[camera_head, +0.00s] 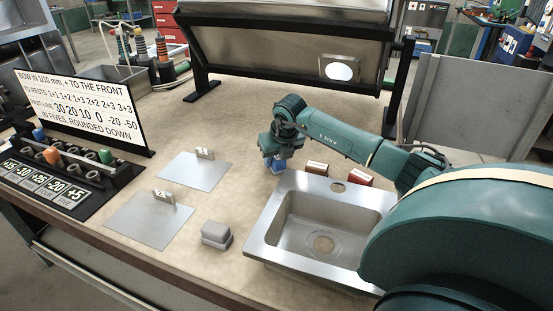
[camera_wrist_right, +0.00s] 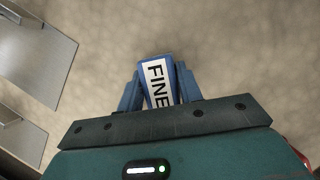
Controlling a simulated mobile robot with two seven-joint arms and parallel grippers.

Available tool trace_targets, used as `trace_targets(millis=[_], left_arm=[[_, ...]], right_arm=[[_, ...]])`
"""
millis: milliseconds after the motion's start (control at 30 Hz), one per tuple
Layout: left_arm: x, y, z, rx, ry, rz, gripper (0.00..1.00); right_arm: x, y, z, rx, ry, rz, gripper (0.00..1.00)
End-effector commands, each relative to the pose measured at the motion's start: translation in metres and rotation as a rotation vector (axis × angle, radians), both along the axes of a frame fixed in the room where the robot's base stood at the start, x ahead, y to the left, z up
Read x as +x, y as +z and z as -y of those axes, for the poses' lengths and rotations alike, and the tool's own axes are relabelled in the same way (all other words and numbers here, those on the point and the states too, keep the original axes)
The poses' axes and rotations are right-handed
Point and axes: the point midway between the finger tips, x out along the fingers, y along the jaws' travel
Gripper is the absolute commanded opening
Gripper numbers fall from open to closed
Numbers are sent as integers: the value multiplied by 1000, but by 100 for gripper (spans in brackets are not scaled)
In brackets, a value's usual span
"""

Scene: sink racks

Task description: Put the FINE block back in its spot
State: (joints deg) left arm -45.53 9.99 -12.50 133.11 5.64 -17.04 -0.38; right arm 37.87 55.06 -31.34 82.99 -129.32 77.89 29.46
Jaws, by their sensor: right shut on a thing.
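The FINE block is blue with a white label reading FINE, seen in the right wrist view (camera_wrist_right: 158,84). My right gripper (camera_wrist_right: 160,92) is shut on it, one finger on each side. In the head view my right gripper (camera_head: 275,157) points down at the table, left of the sink's back left corner, with the blue block (camera_head: 278,167) at its tips. I cannot tell whether the block touches the table. My left gripper is not in view.
The steel sink (camera_head: 262,228) is at front right. Behind it stand a red block (camera_head: 317,167) and another red block (camera_head: 358,177). A grey block (camera_head: 215,235) and two metal plates (camera_head: 150,222) (camera_head: 195,172) are to the left. A sign (camera_head: 75,105) and a peg rack (camera_head: 95,190) are at far left.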

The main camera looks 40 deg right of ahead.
Motion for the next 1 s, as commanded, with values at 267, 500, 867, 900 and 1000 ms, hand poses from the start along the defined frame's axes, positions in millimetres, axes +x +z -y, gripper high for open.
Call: trace_targets(millis=[267,500,867,900,1000], left_arm=[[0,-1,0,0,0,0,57],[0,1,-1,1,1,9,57],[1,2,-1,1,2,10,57],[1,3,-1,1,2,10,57],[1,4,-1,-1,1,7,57]], right_arm=[[0,-3,0,-1,0,3,14],[0,-5,0,-1,1,2,46],[0,-4,0,-1,0,2,57],[0,-3,0,-1,0,2,57],[-2,5,0,-1,1,3,57]])
